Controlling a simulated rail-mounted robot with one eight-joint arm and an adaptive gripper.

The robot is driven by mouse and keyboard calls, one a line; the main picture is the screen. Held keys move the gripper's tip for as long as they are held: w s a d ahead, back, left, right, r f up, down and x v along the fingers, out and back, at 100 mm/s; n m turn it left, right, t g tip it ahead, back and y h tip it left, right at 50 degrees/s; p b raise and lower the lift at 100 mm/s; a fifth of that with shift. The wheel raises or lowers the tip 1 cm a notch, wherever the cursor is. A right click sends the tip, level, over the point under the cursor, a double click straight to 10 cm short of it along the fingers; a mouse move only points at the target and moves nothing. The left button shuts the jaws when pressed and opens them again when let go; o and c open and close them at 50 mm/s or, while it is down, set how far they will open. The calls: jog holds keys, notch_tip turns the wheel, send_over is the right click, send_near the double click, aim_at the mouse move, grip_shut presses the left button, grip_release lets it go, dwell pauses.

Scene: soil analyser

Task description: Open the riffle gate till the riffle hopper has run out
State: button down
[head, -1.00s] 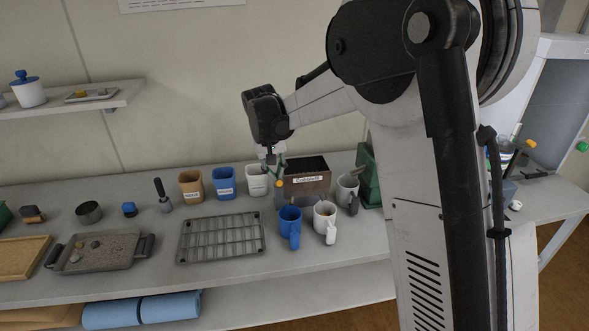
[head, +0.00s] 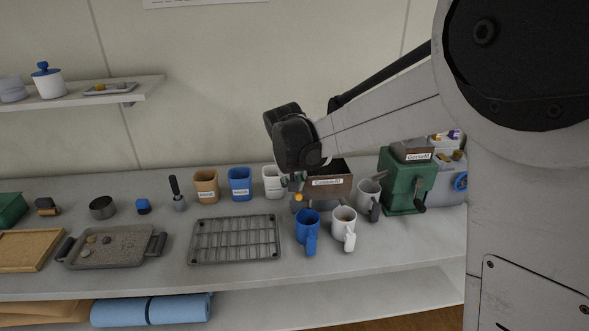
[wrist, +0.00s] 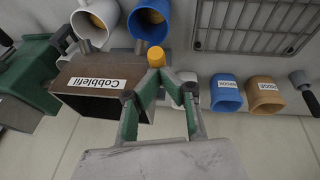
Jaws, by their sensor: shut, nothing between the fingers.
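The riffle hopper is a brown open-topped box (head: 333,187) with a "Cobblefil…" label, behind two mugs on the bench. It also shows in the wrist view (wrist: 75,80); its inside is dark and I cannot tell how much it holds. An orange knob (head: 298,198), seemingly the gate's handle, sits at its left front corner. My gripper (wrist: 161,76) is shut and empty, its green fingertips right beside the orange knob (wrist: 156,57); I cannot tell if they touch. A blue mug (head: 307,229) and a white mug (head: 344,226) stand in front, with brownish contents in the wrist view.
A grey mug (head: 368,194) and a green hand mill (head: 402,183) stand right of the hopper. White (head: 273,182), blue (head: 240,184) and tan (head: 206,186) cups stand left. A wire rack (head: 235,240) lies in front of them. Bare bench shows along the front edge.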

jog(key=shift+r, duration=0.1)
jog(key=shift+w+r, duration=0.1)
jog(key=shift+r, duration=0.2)
jog(key=p+v, duration=0.1)
jog(key=v, duration=1.1)
jog(key=s+d+m+t+y+b, duration=0.1)
jog(key=s+d+b, duration=0.1)
jog(key=s+d, duration=1.1)
jog(key=s+d+f+t, duration=0.1)
jog(key=s+d+f, duration=0.1)
jog(key=s, duration=0.5)
jog(key=s+d+f+m+t+b, duration=0.1)
jog(key=s+d+f, duration=0.2)
jog(key=s+f, duration=0.2)
jog(key=s, duration=0.3)
jog(key=shift+s+f+b, duration=0.2)
jog(key=shift+f+b, duration=0.1)
dwell(2.1)
